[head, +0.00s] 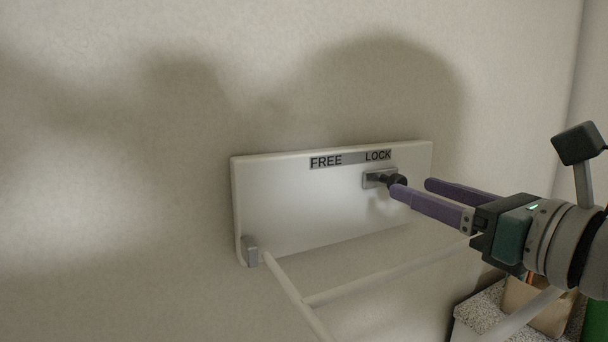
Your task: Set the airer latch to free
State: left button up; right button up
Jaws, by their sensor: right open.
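The airer's white wall plate (300,210) carries a grey label strip (349,159) reading FREE on the left and LOCK on the right. The latch, a metal bracket with a dark knob (397,181), sits below the word LOCK. My right gripper (412,188) comes in from the right with its purple fingers apart. The tip of its nearer finger is close to the knob and overlaps it in the picture. I cannot tell whether they touch. My left gripper is not in view.
White airer rails (290,290) extend from a grey hinge block (250,251) at the plate's lower left. At the lower right are a speckled surface (482,308), a tan object (540,308) and a green object (597,318). The wall around the plate is bare.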

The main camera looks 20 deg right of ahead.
aim_at(402, 183)
jog(key=shift+w+a, duration=0.15)
jog(key=shift+w, duration=1.6)
grip_shut()
